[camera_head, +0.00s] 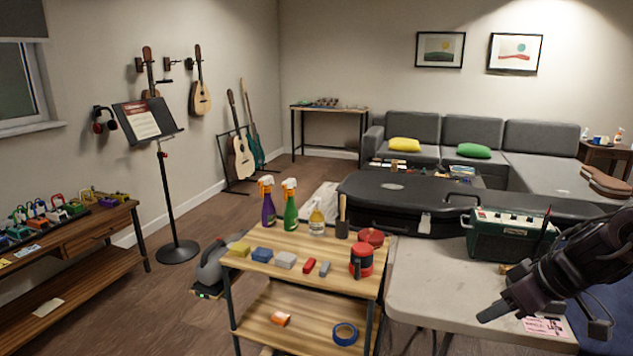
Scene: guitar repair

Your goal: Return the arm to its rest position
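My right arm comes in from the right edge. Its dark gripper (545,320) is above the right end of the light table (430,285). One finger points down to the left and the other points down near the right edge. The two are spread wide apart with nothing visible between them. My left gripper is not in view.
A green amplifier (508,236) and a black guitar case (400,200) are beside and behind my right gripper. A pink-printed paper (546,326) lies below it.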

